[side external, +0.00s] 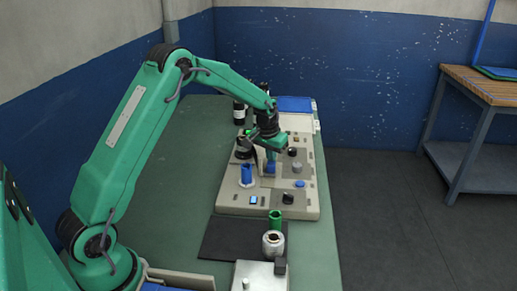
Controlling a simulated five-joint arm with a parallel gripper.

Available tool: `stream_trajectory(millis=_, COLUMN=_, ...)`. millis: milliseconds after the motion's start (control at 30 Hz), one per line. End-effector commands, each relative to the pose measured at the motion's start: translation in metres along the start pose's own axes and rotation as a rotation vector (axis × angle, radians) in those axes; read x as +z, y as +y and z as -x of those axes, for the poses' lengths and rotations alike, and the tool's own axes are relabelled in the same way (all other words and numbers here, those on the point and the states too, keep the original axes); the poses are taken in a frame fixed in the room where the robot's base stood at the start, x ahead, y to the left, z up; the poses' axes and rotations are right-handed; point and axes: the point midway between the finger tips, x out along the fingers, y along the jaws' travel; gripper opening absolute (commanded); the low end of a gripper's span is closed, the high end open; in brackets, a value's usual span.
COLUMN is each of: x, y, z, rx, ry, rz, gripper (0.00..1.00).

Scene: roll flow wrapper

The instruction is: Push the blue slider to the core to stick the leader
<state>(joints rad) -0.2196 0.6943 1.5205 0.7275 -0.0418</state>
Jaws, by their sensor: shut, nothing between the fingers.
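The roll flow wrapper (228,203) is a beige machine on the green table. My gripper (271,160) is shut and empty, pointing down over the middle of the machine. A small blue block (268,170), which looks like the blue slider, sits right at the fingertips. I cannot tell whether they touch it. A blue upright cylinder (247,174) stands just left of the slider on a pale base; it may be the core. The leader is too small to make out, and my gripper hides part of the area behind.
Dark knobs (288,199) and a grey knob (298,169) stand on the machine's right side. A green cylinder (276,218) and a silver round part (273,243) stand in front. Black-and-white bottles (239,113) and a blue tray (294,104) are behind. The table's left side is clear.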

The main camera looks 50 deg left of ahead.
Motion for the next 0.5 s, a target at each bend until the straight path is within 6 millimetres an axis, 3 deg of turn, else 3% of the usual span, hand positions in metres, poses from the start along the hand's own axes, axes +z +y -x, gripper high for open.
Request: stream_trajectory(millis=500, x=0.019, y=0.011, z=0.004, rx=0.004, ry=-0.001, rz=-0.001, gripper=0.0)
